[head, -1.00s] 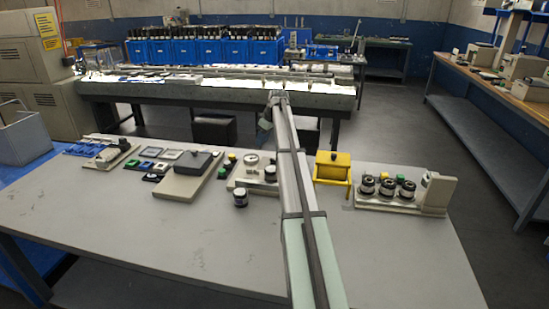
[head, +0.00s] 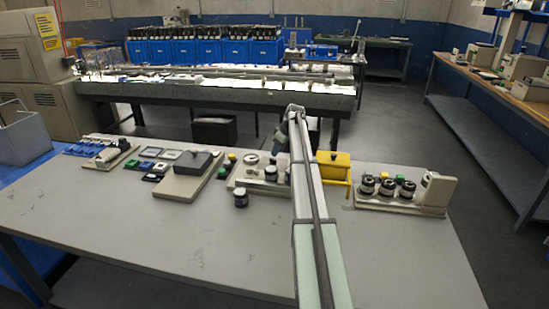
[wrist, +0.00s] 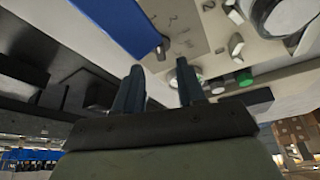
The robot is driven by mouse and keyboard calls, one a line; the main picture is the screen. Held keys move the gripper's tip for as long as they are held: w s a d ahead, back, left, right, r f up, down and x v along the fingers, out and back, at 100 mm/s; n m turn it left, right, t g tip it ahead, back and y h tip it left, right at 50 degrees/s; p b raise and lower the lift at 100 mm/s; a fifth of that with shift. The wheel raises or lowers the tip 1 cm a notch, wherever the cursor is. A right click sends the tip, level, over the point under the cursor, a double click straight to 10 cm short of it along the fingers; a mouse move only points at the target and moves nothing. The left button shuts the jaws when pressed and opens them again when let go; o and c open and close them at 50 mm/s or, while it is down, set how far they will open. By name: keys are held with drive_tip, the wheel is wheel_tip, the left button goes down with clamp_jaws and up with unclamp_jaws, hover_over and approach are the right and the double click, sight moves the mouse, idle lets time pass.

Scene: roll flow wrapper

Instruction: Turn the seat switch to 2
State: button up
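In the wrist view my gripper (wrist: 160,82) has its two dark fingers apart, with nothing visible between them. Beyond the fingertips is a cream panel (wrist: 205,45) with small dark markings and small grey levers or knobs, one near the fingers (wrist: 161,50) and one farther right (wrist: 235,45). In the head view a cream control unit (head: 240,183) with round dials sits on the table just left of my arm. My fingertips are hidden there.
The grey table (head: 200,250) also holds a dark-lidded box (head: 190,175) to the left, a yellow box (head: 333,170) right of my arm, and a unit with several black knobs (head: 400,195) farther right. The table's front is mostly clear. A dark jar (head: 240,198) stands before the control unit.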

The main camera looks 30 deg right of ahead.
sight(273, 159)
drive_tip(key=shift+x, duration=2.45)
clamp_jaws()
